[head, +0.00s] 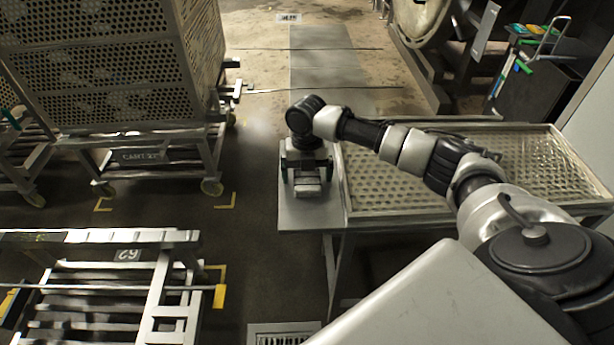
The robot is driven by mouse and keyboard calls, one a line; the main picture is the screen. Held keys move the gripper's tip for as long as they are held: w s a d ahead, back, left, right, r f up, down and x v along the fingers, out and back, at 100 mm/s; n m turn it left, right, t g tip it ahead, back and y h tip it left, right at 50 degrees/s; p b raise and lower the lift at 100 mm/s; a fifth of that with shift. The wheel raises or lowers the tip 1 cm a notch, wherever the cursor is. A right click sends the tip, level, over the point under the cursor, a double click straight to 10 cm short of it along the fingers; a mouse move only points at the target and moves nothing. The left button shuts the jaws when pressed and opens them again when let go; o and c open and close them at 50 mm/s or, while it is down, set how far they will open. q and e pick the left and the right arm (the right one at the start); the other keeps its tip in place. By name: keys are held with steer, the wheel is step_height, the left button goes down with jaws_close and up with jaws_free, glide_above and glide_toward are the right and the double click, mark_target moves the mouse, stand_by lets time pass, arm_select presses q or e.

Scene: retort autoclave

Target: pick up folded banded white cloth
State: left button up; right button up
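The folded white cloth (308,190) appears as a small pale bundle with darker bands, at the bare left end of the metal table. My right gripper (307,174) points down over it, with one green-edged finger on each side. The fingers look wide apart, wider than the bundle, and I see no clear contact. The gripper hides the far part of the cloth. My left gripper is not in view.
The table (285,213) holds a perforated tray (345,190) right of the gripper. A perforated cage cart (145,128) stands at the left, and a slatted cart (100,237) is at the lower left. Floor between carts and table is clear.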

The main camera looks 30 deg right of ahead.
mark_target(306, 178)
steer(key=c, duration=0.9)
steer(key=shift+c, duration=0.2)
steer(key=shift+r, duration=0.1)
steer(key=shift+r, duration=0.5)
steer(key=r, duration=0.3)
steer(key=shift+s+a+r, duration=0.25)
steer(key=shift+a+r, duration=0.05)
steer(key=shift+a, duration=0.05)
steer(key=s+a+r+p, duration=0.1)
steer(key=s+a+r, duration=0.5)
steer(key=s+a, duration=0.1)
steer(key=shift+a+r, duration=0.15)
steer(key=shift+a, duration=0.4)
